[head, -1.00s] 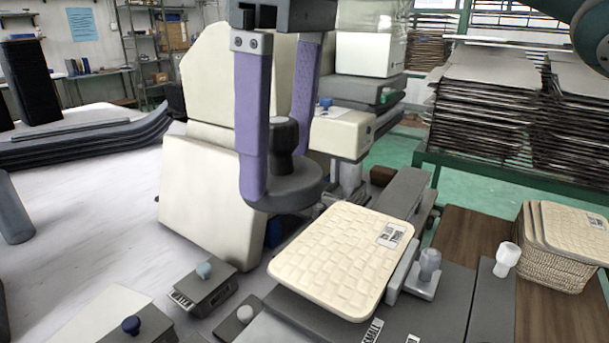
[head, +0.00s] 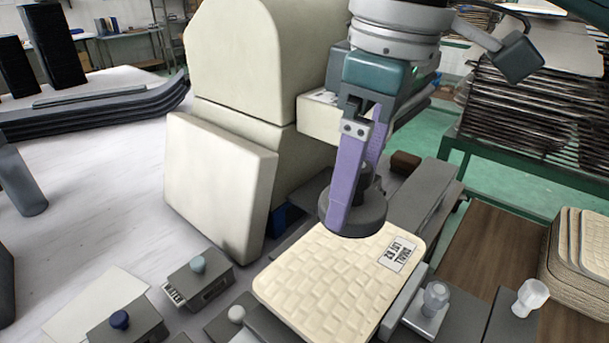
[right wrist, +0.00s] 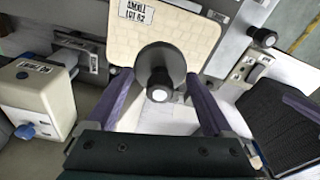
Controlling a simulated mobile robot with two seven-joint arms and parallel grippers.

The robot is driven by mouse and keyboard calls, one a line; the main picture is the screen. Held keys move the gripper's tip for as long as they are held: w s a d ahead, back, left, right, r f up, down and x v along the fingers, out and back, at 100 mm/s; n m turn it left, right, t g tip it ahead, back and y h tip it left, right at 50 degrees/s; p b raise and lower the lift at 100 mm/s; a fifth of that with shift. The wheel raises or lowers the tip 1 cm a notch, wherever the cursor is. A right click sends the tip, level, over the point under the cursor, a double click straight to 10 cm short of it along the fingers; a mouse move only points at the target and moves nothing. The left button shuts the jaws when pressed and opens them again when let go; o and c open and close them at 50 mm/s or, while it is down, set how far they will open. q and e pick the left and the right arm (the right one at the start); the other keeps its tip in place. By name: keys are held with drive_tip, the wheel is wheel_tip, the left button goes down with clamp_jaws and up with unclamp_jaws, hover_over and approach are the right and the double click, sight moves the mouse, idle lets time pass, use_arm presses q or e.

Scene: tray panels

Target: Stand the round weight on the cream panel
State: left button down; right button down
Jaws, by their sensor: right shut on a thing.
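The round weight (head: 354,219) is a dark grey disc with a black knob on top. The weight is upright or nearly so, at the far edge of the cream panel (head: 325,280). I cannot tell whether it touches the panel. The panel is flat, woven-textured, with a printed label. In the right wrist view the weight (right wrist: 150,60) overlaps the panel's edge (right wrist: 105,40), between the fingers. My left gripper is not in view.
A large cream machine (head: 240,60) with a tilted cream block (head: 215,185) stands left of my right gripper. Small grey boxes with knobs (head: 197,280) lie in front. A clear knob (head: 435,298) is beside the panel. A basket of cream panels (head: 580,265) is at right.

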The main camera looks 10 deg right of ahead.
sight(369, 169)
wheel_tip(369, 169, down, 8)
drive_tip(key=shift+r+b, duration=0.2)
drive_tip(key=shift+b, duration=0.15)
drive_tip(key=shift+w, duration=0.1)
unclamp_jaws()
drive_tip(key=shift+f, duration=0.2)
drive_tip(key=r, duration=0.4)
drive_tip(key=r+p, duration=0.1)
drive_tip(key=r, duration=0.3)
drive_tip(key=s+d+r, duration=0.1)
drive_tip(key=r, duration=0.3)
drive_tip(key=shift+d+r, duration=0.1)
drive_tip(key=shift+r, duration=0.05)
